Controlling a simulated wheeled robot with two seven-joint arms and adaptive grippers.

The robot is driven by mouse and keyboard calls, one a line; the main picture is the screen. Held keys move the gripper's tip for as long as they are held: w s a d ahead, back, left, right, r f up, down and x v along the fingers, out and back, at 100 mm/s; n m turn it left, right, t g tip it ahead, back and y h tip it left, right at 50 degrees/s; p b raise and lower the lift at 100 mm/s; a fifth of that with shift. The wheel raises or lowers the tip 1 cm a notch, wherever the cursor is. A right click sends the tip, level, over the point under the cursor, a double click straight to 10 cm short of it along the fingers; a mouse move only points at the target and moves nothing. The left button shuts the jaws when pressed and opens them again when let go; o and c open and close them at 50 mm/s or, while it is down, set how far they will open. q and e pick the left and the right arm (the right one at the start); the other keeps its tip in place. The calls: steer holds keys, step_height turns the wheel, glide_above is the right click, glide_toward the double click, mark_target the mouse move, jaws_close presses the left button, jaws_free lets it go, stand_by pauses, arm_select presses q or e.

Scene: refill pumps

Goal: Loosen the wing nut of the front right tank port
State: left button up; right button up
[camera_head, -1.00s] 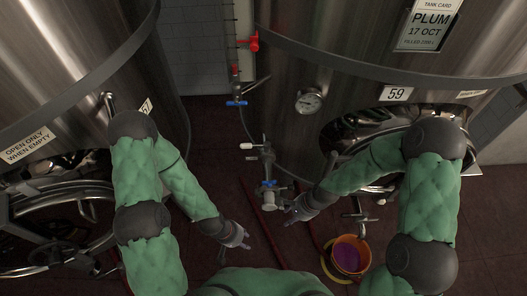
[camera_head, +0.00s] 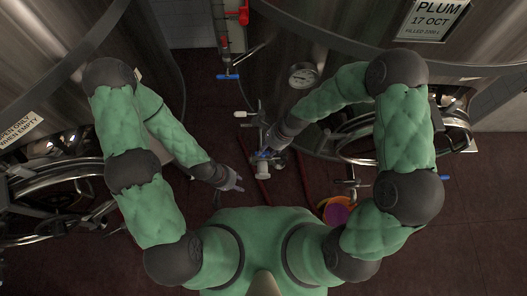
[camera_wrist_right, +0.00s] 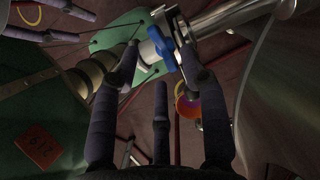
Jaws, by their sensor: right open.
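The front right tank port is a metal pipe fitting (camera_head: 250,169) low beside the right steel tank (camera_head: 330,60). A blue wing nut (camera_wrist_right: 162,43) sits on the fitting in the right wrist view. My right gripper (camera_wrist_right: 160,62) is open, with its fingers on either side of the blue wing nut; I cannot tell whether they touch it. In the head view my right gripper (camera_head: 268,152) is at the fitting and hides part of it. My left gripper (camera_head: 235,182) is lower left of the fitting, empty, with its fingers apart.
An orange bucket with purple contents (camera_head: 336,213) stands on the floor right of the port. A blue-handled valve (camera_head: 228,77) is on the pipe behind. Hoses lie on the dark red floor.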

mark_target(264, 153)
steer(key=shift+b+x, duration=0.35)
steer(key=shift+x, duration=1.4)
jaws_close()
